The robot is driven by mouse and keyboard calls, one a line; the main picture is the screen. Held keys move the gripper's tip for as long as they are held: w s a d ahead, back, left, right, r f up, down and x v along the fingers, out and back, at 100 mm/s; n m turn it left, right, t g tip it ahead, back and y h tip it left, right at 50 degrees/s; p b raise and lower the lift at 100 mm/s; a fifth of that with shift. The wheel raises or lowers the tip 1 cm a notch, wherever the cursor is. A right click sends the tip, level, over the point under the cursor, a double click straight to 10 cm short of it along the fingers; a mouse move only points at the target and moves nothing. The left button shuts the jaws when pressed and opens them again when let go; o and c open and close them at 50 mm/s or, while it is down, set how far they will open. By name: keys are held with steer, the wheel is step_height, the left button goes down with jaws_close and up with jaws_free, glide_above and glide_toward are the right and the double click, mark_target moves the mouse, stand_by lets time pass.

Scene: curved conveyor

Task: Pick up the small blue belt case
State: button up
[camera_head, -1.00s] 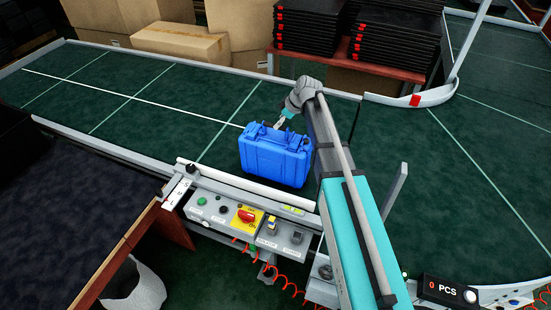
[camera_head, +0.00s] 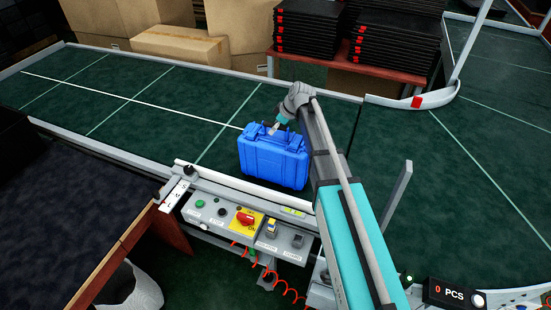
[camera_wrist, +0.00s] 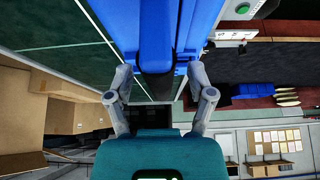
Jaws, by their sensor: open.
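The blue belt case (camera_head: 272,162) stands upright on the green belt, close to its near edge, with its handle on top. My gripper (camera_head: 274,128) is just above the case top in the head view, where its fingertips are small and hard to make out. The blue case body (camera_wrist: 202,30) fills the top of that view. I cannot tell whether either finger touches the handle.
A control panel (camera_head: 240,222) with a red switch runs along the belt's near edge. Black stacked trays (camera_head: 392,45) and cardboard boxes (camera_head: 180,42) stand behind the belt. A dark table (camera_head: 70,195) is at the left. The belt left of the case is clear.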

steer(key=shift+c, duration=0.3)
jaws_close()
steer(key=shift+r, duration=0.15)
stand_by(0.3)
step_height(320, 180, up, 3)
steer(key=p, duration=0.3)
steer(key=s+d+r+p, duration=0.1)
steer(key=s+r+p, duration=0.8)
steer(key=s, duration=0.5)
steer(key=shift+r+p, duration=0.4)
steer(key=shift+p, duration=0.1)
stand_by(0.3)
